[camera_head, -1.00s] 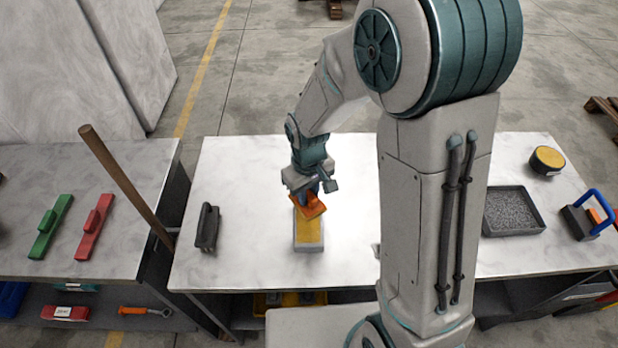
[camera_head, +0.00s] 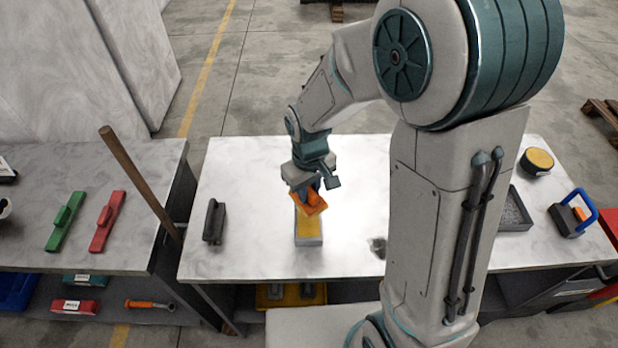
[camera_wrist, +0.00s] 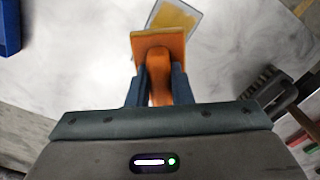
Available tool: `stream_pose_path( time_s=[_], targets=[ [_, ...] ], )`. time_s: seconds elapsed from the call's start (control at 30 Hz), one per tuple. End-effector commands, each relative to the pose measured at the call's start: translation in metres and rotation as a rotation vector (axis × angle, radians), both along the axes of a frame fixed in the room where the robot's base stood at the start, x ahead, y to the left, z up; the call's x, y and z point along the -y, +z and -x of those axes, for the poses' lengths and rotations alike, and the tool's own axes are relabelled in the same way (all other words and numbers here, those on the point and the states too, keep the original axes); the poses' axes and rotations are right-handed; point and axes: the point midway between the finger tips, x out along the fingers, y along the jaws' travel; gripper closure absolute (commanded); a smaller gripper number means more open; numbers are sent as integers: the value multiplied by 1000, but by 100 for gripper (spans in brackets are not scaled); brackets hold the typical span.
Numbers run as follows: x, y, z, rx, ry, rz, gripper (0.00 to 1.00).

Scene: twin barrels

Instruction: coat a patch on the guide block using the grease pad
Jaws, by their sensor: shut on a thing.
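The grease pad (camera_head: 309,205) is an orange plate with an orange handle. My gripper (camera_head: 313,186) is shut on its handle, and the wrist view shows the pad (camera_wrist: 158,42) tilted out ahead of the fingers. The guide block (camera_head: 309,240) appears to be the light grey block with a yellow patch on top, standing on the white table. The pad is over its far end and hides part of it. In the wrist view the block (camera_wrist: 188,9) lies just beyond the pad. I cannot tell whether the pad touches it.
A dark brush-like tool (camera_head: 214,222) stands left of the block. A wooden pole (camera_head: 140,180) leans at the table's left edge. A dark tray (camera_head: 517,222), a yellow-topped round tin (camera_head: 537,161) and a blue-handled tool (camera_head: 583,207) are at the right.

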Motion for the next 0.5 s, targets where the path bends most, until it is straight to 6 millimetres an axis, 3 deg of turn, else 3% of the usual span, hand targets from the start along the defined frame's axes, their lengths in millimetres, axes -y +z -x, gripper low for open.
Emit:
stream_pose_path(
  time_s=[0.2, 0.5],
  targets=[
    [0, 20, 0, 0, -1, 0, 100],
    [0, 20, 0, 0, -1, 0, 100]
  ],
)
